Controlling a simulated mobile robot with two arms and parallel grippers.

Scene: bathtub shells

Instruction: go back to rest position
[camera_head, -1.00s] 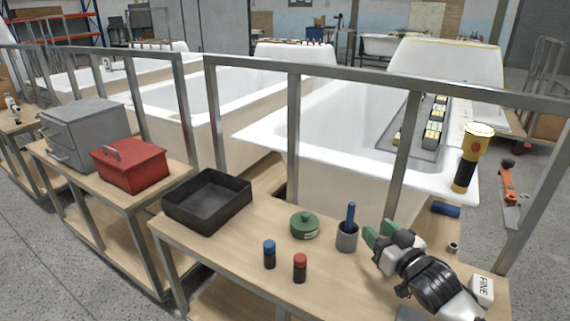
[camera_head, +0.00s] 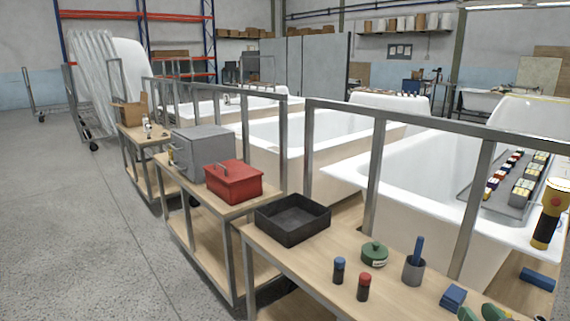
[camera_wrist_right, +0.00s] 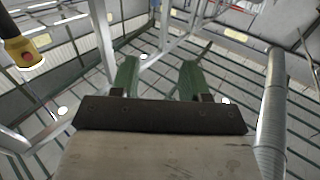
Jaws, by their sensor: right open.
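My right gripper (camera_head: 480,314) shows only as green fingertips at the bottom right edge of the head view, over the near bench. In the right wrist view my right gripper (camera_wrist_right: 159,78) has its two green fingers apart with nothing between them. That view looks up toward the ceiling and the metal frame. My left gripper is not in view.
Open floor (camera_head: 70,230) lies left.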

